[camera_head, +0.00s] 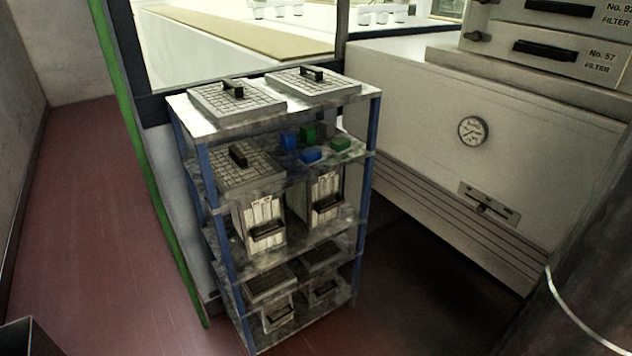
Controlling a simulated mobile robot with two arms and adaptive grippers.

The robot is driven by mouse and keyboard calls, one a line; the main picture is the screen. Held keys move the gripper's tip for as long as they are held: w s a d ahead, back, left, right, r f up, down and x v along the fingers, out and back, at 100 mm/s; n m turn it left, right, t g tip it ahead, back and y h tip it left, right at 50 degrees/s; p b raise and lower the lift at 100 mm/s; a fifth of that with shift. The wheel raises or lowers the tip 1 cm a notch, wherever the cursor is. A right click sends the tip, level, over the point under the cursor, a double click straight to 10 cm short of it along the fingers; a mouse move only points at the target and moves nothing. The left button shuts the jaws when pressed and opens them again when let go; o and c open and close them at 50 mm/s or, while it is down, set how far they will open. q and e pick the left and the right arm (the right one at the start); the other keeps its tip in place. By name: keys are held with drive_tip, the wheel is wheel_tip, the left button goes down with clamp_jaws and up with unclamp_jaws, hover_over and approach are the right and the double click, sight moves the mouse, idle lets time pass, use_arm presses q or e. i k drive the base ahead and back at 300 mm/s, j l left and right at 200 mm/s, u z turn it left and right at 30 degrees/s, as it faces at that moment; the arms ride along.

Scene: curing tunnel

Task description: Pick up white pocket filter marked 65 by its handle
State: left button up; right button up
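White pocket filters with dark handles stand on a blue-posted rack in the head view. One pocket filter (262,211) is on the middle shelf at the left, and another pocket filter (326,188) stands to its right. Two smaller-looking ones, a left filter (277,310) and a right filter (322,294), sit on the bottom level, partly in shade. Their markings are too small to read, so I cannot tell which is 65. Neither of my grippers is in view.
Flat gridded filters with black handles lie on the rack's top shelf (200,117) and upper shelf. Blue blocks (310,156) and green blocks (341,144) lie beside one. A pale machine (420,130) with a gauge stands right. Red floor (90,220) is clear at left.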

sight(259, 223)
drive_tip(key=i+l+u, duration=0.1)
drive_tip(key=u, duration=0.3)
drive_tip(key=i+l+u, duration=0.2)
drive_tip(key=u, duration=0.2)
drive_tip(key=i+l+u, duration=0.1)
drive_tip(key=u, duration=0.25)
